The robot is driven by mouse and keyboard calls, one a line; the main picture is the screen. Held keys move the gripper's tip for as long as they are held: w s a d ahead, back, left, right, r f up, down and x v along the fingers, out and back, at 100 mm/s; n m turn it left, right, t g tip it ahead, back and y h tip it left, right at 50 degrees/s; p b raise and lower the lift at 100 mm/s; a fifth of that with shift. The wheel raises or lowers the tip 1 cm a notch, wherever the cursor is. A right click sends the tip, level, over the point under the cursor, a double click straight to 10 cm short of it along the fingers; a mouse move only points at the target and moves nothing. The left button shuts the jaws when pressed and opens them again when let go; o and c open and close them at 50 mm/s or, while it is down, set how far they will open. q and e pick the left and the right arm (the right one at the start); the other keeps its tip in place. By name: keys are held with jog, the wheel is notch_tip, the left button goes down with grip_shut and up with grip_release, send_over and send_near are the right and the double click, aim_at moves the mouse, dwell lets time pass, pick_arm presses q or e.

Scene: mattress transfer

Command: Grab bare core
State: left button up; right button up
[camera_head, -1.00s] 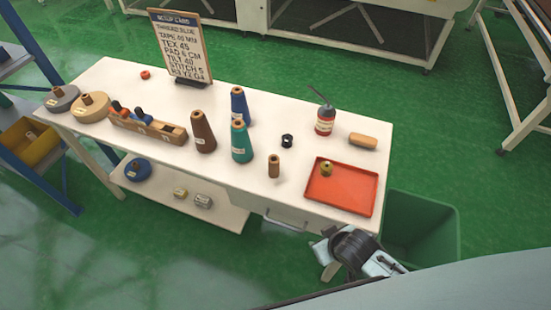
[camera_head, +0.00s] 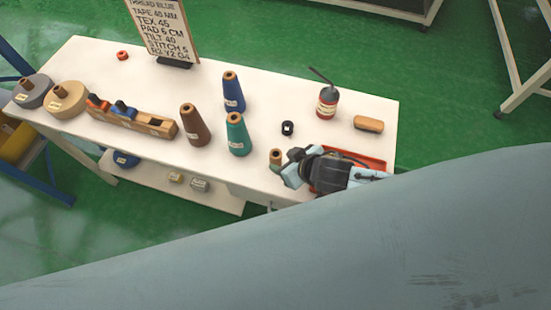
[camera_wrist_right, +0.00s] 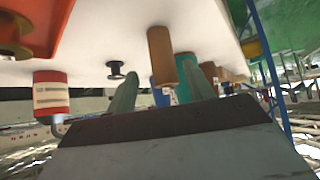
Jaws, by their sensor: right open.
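The bare core (camera_head: 276,157) is a small brown upright cylinder on the white table (camera_head: 240,170), left of the red tray. In the right wrist view the core (camera_wrist_right: 160,57) shows just beyond and between my fingertips, apart from them as far as I can tell. My right gripper (camera_head: 286,166) is at the table's front edge, open and empty, its fingers pointing at the core. It also shows in the right wrist view (camera_wrist_right: 160,75) as two greenish fingers. The gripper partly covers the core's lower part in the head view. My left gripper is out of view.
The red tray (camera_head: 368,160) lies under my right wrist, mostly hidden. Teal (camera_head: 237,135), brown (camera_head: 195,126) and blue cones (camera_head: 232,92) stand left of the core.

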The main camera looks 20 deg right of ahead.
aim_at(280, 160)
jog(key=shift+w+a+f, duration=0.15)
jog(key=shift+w+f, duration=0.2)
jog(key=shift+w, duration=0.05)
jog(key=shift+w+f, duration=0.15)
jog(key=shift+w+a+f, duration=0.4)
jog(key=shift+w+f, duration=0.05)
jog(key=shift+f, duration=0.05)
jog(key=x, duration=0.2)
jog(key=shift+w+a+f+b, duration=0.15)
jog(key=shift+a+b, duration=0.05)
jog(key=shift+b, duration=0.2)
jog(key=shift+w+a+f, duration=0.1)
jog(key=shift+w+f, duration=0.15)
jog(key=shift+f, duration=0.05)
jog(key=shift+w+f, duration=0.1)
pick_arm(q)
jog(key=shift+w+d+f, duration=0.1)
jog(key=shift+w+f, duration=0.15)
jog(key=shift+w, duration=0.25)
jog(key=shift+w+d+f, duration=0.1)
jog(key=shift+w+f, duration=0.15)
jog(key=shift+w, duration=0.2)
pick_arm(e)
jog(key=c, duration=1.1)
jog(key=shift+o, duration=0.2)
